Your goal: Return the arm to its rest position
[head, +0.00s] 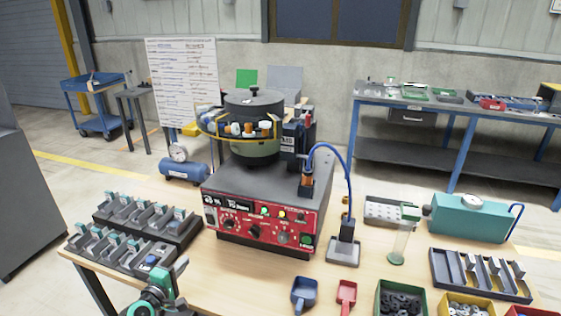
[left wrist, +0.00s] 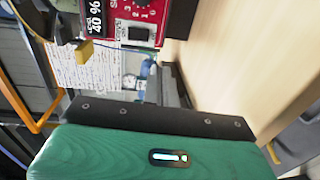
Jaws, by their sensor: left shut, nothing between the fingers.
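My left gripper (head: 162,272) shows at the bottom left of the head view, teal and dark grey. It is shut and empty, beside the front edge of the table near the racks of grey holders. In the left wrist view, my teal gripper housing with a dark plate fills the lower part, and the picture is turned sideways. My right gripper is in neither view.
A bowl feeder with a red control panel (head: 262,222) stands mid-table. Grey holder racks (head: 133,250) stand at the left.

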